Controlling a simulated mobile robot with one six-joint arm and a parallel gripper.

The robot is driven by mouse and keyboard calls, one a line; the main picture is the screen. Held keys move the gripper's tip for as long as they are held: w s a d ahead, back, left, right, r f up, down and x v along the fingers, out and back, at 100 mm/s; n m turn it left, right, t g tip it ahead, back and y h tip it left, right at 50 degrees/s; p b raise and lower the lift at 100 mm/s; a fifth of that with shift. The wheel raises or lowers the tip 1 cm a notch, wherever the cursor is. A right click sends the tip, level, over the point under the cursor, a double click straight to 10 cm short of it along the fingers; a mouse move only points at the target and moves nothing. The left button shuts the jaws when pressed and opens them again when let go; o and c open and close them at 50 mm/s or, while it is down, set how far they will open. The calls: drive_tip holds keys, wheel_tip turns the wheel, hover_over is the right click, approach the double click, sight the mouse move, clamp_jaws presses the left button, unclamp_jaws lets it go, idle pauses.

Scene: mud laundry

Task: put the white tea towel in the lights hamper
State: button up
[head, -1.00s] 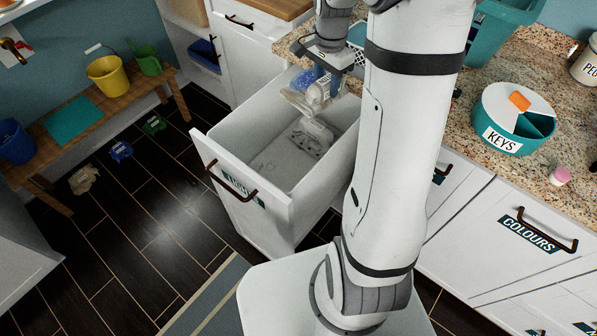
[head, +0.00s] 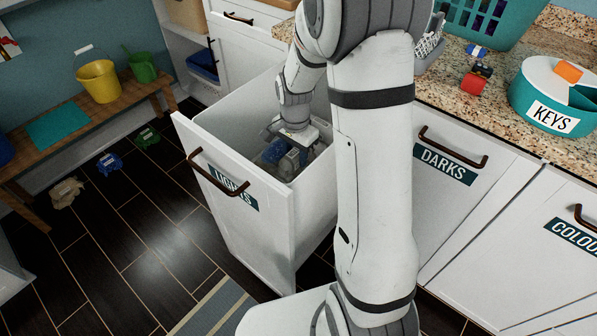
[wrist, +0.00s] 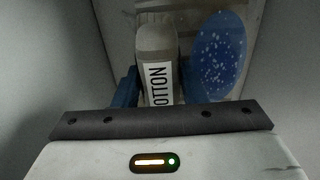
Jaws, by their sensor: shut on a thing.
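The lights hamper (head: 205,178) is a white pull-out bin, open, with a "LIGHTS" label partly covered by its handle. My gripper (head: 284,157) is down inside its opening. In the wrist view my blue fingers (wrist: 157,92) are shut on a pale greyish bundle, which I take to be the white tea towel (wrist: 156,42); its white label reads "OTTON", with the start cut off. A blue oval with white specks (wrist: 218,55) shows beside it; I cannot tell whether it belongs to the towel.
The darks front (head: 440,205) is closed, right of the open hamper. The counter above holds a teal basket (head: 490,18), a keys tub (head: 555,95) and small coloured items. A bench (head: 90,115) with buckets stands left; several small crumpled items lie on the dark floor.

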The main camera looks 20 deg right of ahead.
drive_tip(key=shift+f+b, duration=0.6)
drive_tip(key=shift+f, duration=2.65)
drive_tip(key=shift+f, duration=0.1)
drive_tip(key=o, duration=1)
wheel_tip(320, 180, up, 12)
drive_tip(key=p, duration=0.2)
drive_tip(key=shift+p, duration=0.3)
